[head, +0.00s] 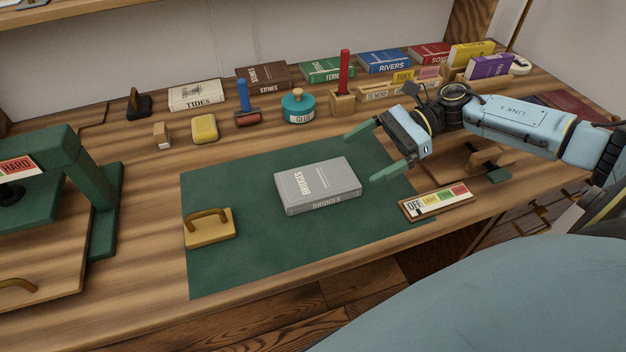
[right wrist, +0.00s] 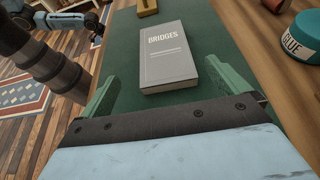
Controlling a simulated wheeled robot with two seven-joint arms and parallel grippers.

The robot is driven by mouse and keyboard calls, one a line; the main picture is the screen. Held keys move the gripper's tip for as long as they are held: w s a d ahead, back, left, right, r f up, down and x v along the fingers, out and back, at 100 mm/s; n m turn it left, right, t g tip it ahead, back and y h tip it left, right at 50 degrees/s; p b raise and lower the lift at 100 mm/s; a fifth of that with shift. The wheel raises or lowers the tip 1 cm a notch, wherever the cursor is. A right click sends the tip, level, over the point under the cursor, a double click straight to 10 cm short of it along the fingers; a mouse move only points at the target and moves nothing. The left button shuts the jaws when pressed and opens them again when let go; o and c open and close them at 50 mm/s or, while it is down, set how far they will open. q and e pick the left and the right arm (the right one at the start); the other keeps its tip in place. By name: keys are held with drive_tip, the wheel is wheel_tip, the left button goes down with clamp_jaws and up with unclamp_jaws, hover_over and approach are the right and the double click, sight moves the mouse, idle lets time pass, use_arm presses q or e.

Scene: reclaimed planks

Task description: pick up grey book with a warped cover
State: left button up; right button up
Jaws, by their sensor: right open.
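The grey book (head: 318,184), titled "BRIDGES", lies flat on the green mat (head: 235,270). Whether its cover is warped is too small to tell. My right gripper (head: 370,155) is open and empty, to the right of the book and apart from it, with its green fingers pointing left toward it. In the right wrist view the grey book (right wrist: 168,55) lies ahead, beyond and between the two open fingers (right wrist: 168,97). My left gripper is not seen in the head view. Part of an arm of mine shows at the upper left of the right wrist view, its gripper unclear.
A wooden block with a handle (head: 209,232) sits on the mat's left side. A green press (head: 85,190) stands at left. A label strip (head: 437,202) lies right of the mat. A glue pot (head: 298,107), tools and several books line the back. The mat around the book is clear.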

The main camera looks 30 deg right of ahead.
sight(317, 181)
drive_tip(key=x, duration=0.4)
drive_tip(key=shift+a, duration=0.15)
drive_tip(key=shift+w+f+b+x, duration=0.15)
drive_tip(key=shift+b+x, duration=0.2)
drive_tip(key=shift+x, duration=1.1)
drive_tip(key=shift+w+f+b+x, duration=0.1)
drive_tip(key=shift+b+x, duration=0.25)
drive_tip(key=shift+x, duration=1.05)
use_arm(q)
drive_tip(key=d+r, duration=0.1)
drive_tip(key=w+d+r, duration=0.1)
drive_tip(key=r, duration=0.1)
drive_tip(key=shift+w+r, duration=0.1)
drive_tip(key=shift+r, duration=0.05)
use_arm(e)
drive_tip(key=shift+r, duration=0.1)
drive_tip(key=c, duration=1)
drive_tip(key=shift+o, duration=0.2)
